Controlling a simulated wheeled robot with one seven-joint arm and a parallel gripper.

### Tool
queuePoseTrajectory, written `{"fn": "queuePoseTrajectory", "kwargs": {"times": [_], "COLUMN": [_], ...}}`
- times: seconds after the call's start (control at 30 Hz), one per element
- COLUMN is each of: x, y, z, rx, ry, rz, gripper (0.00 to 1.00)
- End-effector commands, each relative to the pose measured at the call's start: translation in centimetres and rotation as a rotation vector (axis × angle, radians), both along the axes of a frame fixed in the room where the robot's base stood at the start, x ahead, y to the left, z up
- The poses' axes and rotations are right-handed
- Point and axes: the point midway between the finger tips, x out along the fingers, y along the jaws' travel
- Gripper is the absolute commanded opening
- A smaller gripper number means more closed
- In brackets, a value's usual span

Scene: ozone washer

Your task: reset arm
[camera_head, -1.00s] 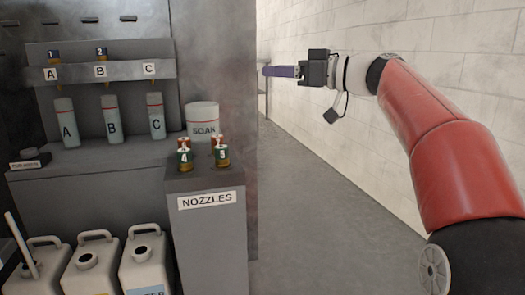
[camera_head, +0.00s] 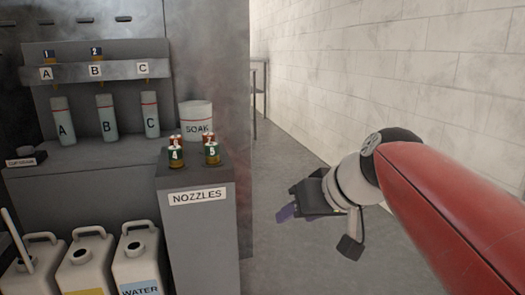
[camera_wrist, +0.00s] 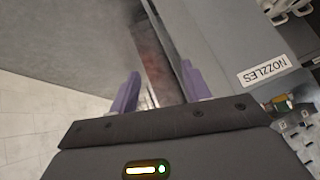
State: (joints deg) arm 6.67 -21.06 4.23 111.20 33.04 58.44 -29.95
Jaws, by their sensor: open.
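My gripper (camera_head: 287,212) hangs low to the right of the nozzles stand in the head view, its purple fingers pointing down and left. In the wrist view my gripper (camera_wrist: 157,88) shows two purple fingers spread apart with nothing between them. My red arm reaches in from the right side of the head view. The fingers are clear of the stand and the wall.
The nozzles stand (camera_head: 196,215) holds several numbered nozzles (camera_head: 210,155). Behind it are a SOAK cup (camera_head: 197,117) and bottles A, B and C (camera_head: 106,117). White jugs (camera_head: 135,255) stand at lower left. A pale block wall (camera_head: 400,60) runs along the right; the floor between is clear.

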Motion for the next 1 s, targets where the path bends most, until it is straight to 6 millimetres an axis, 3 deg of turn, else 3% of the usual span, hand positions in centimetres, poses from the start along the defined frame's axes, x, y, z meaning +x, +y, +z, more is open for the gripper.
{"fn": "queuePoseTrajectory", "kwargs": {"times": [0.03,0.1,0.47,0.53,1.0], "x": [-2.5,-5.0,-14.4,-14.3,-14.2], "y": [-1.0,-2.5,-8.4,-8.6,-8.5], "z": [-2.3,-5.2,-15.6,-13.4,-3.7], "rx": [-0.042,-0.093,-0.275,-0.278,-0.276], "ry": [0.04,0.086,0.178,0.18,0.182], "rz": [-0.053,-0.125,-0.37,-0.376,-0.374], "gripper": [0.47,0.47,0.47,0.47,0.47]}}
